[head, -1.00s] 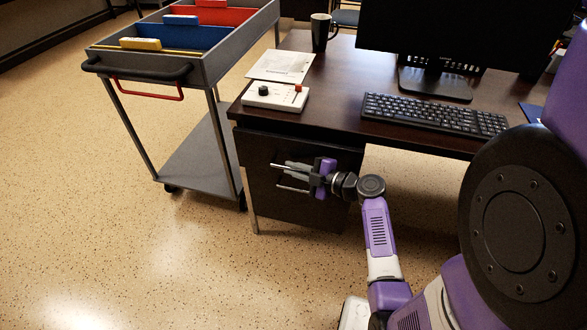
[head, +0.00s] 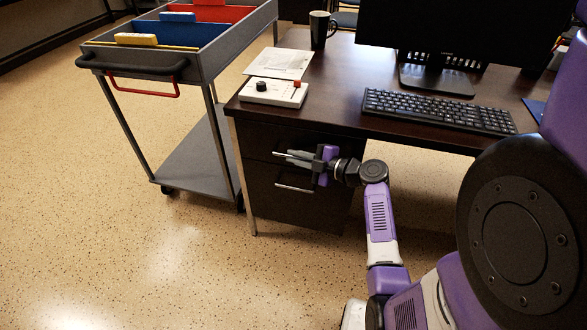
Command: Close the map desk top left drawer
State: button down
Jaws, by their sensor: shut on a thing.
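The map desk (head: 330,110) has dark wooden drawer fronts under its left end. The top left drawer (head: 258,138) is directly below the desk top, and its front looks flush or nearly flush with the drawer below. Its metal bar handle (head: 280,153) is partly hidden by my gripper. My gripper (head: 298,158) reaches in from the right and is shut on this handle. The lower drawer (head: 270,205) looks closed, with its own bar handle (head: 292,187) just under my gripper.
A grey cart (head: 190,65) with coloured folders stands close to the desk's left. On the desk are a control box (head: 273,92), paper (head: 279,63), a mug (head: 320,30), a keyboard (head: 437,111) and a monitor (head: 450,35). The floor (head: 130,230) in front is clear.

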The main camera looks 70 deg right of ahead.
jog(key=shift+d, duration=0.3)
jog(key=c, duration=1.8)
grip_release()
jog(key=shift+v, duration=4)
